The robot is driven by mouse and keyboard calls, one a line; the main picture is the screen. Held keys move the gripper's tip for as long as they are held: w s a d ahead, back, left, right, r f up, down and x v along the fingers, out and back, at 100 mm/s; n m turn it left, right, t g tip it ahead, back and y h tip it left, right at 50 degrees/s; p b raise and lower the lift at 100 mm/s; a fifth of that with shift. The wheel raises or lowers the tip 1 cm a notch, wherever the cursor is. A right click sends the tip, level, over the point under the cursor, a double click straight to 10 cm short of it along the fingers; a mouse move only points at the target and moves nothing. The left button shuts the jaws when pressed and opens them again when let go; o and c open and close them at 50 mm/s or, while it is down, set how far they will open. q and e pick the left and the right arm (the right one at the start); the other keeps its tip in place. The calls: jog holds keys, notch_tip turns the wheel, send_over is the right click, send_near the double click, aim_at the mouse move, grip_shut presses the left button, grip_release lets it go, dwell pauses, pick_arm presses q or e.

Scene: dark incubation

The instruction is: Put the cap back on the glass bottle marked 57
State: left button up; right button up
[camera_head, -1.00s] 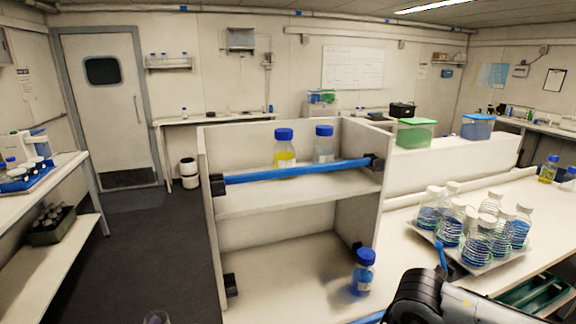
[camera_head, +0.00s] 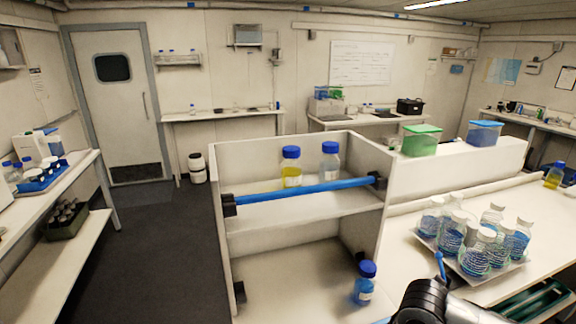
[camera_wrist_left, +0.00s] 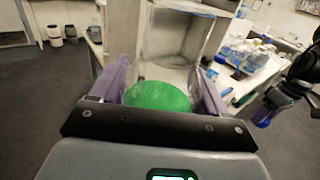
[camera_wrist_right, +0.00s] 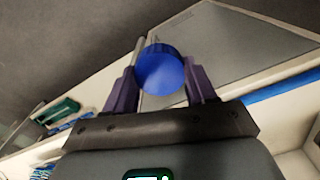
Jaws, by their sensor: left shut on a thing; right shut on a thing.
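My left gripper (camera_wrist_left: 160,88) is shut on a clear glass vessel (camera_wrist_left: 172,45) with a green round area (camera_wrist_left: 158,96) at its near end. No number can be read on it. My right gripper (camera_wrist_right: 162,82) is shut on a round blue cap (camera_wrist_right: 160,70), whose flat face shows in the right wrist view. The cap also shows at the right of the left wrist view (camera_wrist_left: 264,121), apart from the glass vessel. Neither gripper's fingers show in the head view; only part of my right arm is there.
A shelf unit (camera_head: 300,210) stands ahead, with blue-capped bottles of yellow (camera_head: 291,168) and clear liquid (camera_head: 330,160) behind a blue bar (camera_head: 305,193). A blue bottle (camera_head: 364,284) stands below. A tray (camera_head: 478,276) of several white-capped bottles stands right.

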pick_arm(q)
jog(key=d+f+m+g+h, duration=0.7)
jog(key=d+f, duration=0.6)
jog(key=d, duration=0.2)
jog(key=m+h, duration=0.1)
jog(key=h, duration=0.1)
jog(key=shift+d+h, duration=0.25)
jog(key=shift+h, duration=0.15)
pick_arm(e)
jog(key=shift+a+r, duration=0.1)
jog(key=s+a+r+n, duration=0.2)
jog(key=a+r+n, duration=0.1)
jog(key=a+r, duration=0.7)
jog(key=s+a+r+n, duration=0.2)
jog(key=a+r, duration=0.8)
jog(key=a, duration=0.7)
jog(key=shift+a+r+n, duration=0.2)
jog(key=shift+a+n, duration=0.15)
jog(key=shift+n, duration=0.45)
jog(key=shift+f, duration=2)
